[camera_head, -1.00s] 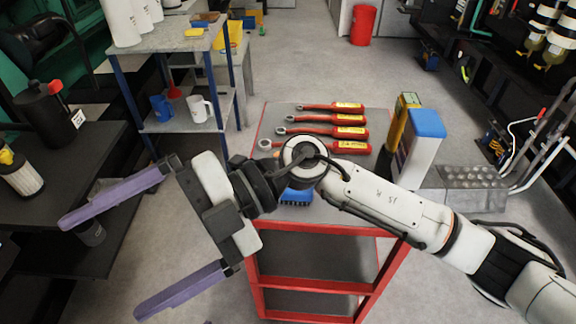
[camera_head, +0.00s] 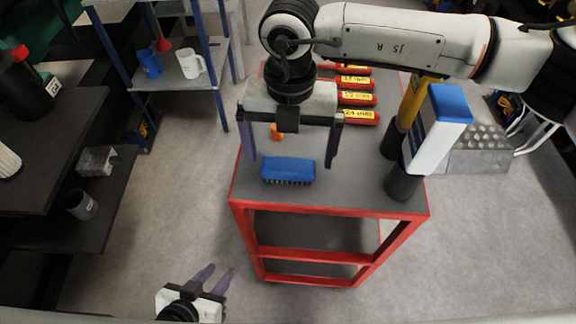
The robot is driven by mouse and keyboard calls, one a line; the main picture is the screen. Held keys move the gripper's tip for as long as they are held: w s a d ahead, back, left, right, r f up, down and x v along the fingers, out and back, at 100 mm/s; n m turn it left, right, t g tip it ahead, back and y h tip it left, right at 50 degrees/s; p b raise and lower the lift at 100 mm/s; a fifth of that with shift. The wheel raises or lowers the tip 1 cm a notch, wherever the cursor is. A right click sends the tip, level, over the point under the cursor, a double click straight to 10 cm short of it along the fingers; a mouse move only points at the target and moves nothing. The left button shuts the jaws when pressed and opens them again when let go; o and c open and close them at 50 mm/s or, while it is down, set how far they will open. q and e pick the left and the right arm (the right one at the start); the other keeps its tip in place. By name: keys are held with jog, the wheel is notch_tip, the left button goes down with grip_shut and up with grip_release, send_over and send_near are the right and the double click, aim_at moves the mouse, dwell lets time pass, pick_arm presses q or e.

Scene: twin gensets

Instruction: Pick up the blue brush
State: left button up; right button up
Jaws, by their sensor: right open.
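The blue brush (camera_head: 288,170) lies bristles down near the front of the grey top of a red-framed cart (camera_head: 345,199). My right gripper (camera_head: 291,161) comes in from above, with its two purple fingers wide apart. One finger is beyond the brush's left end and the other beyond its right end. I see no contact, and the height of the fingertips above the cart top is hard to judge. My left gripper (camera_head: 220,269) is low in the picture, left of the cart, its fingers apart with nothing between them.
A white box with a blue top (camera_head: 437,130) stands to the right of the brush, beside a yellow and black object (camera_head: 412,107). A shelf with a white mug (camera_head: 190,63) is at the left.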

aim_at(288, 164)
notch_tip(288, 164, down, 5)
jog(key=shift+w+a+p, duration=0.15)
jog(key=shift+p, duration=0.25)
jog(key=c, duration=1.1)
jog(key=shift+r+b, duration=0.5)
jog(key=shift+r, duration=4.55)
